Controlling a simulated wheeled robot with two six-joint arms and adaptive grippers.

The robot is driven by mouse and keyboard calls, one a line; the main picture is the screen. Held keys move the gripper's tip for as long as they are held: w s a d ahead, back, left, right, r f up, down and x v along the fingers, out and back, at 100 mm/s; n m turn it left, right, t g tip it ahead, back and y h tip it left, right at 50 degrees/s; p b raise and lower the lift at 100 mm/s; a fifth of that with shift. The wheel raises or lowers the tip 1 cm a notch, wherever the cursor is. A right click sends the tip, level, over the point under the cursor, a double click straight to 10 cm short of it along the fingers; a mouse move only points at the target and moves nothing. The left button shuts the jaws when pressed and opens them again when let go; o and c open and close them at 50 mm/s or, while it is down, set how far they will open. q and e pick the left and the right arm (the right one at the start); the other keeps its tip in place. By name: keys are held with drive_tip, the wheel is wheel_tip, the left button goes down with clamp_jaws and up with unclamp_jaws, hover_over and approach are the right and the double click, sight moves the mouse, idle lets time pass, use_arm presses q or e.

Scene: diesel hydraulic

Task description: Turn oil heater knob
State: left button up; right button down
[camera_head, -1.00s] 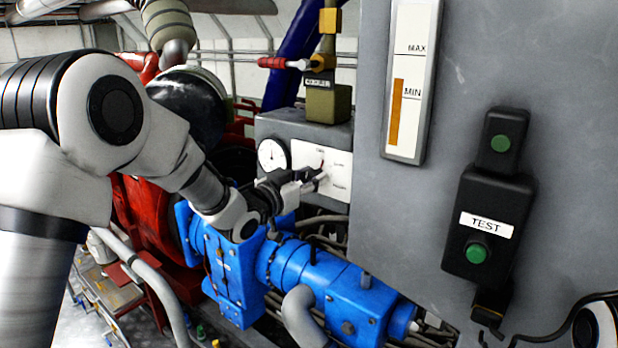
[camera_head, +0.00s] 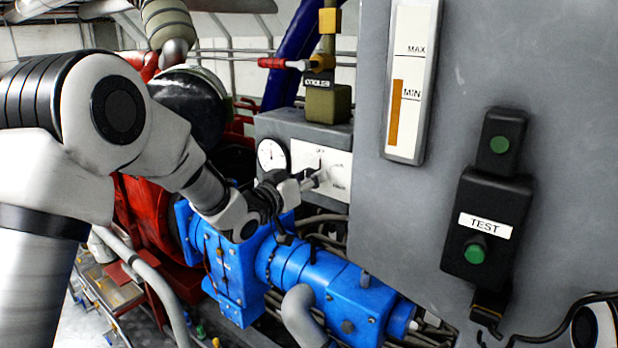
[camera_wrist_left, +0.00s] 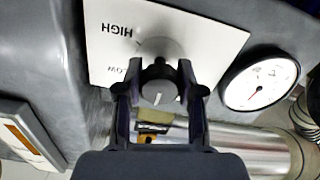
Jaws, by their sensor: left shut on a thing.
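The oil heater knob (camera_wrist_left: 160,92) is a round grey knob with a white mark. It sits on a white label plate (camera_wrist_left: 205,35) with the words HIGH and LOW, upside down in the left wrist view. My left gripper (camera_wrist_left: 158,78) is shut on the knob, one finger on each side. In the head view the gripper (camera_head: 312,181) reaches in from the left to the plate (camera_head: 340,170) on a grey box, and its fingers mostly hide the knob. My right gripper is out of view.
A round gauge (camera_head: 271,154) sits just left of the plate. An olive block (camera_head: 328,103) stands on top of the box. Blue machinery (camera_head: 330,285) lies below. A large grey cabinet with a black TEST switch box (camera_head: 487,225) stands to the right.

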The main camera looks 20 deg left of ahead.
use_arm(q)
drive_tip(key=o, duration=1.2)
drive_tip(key=shift+c, duration=0.2)
drive_tip(key=v, duration=1.1)
drive_tip(key=shift+s, duration=0.4)
drive_tip(key=shift+a, duration=0.1)
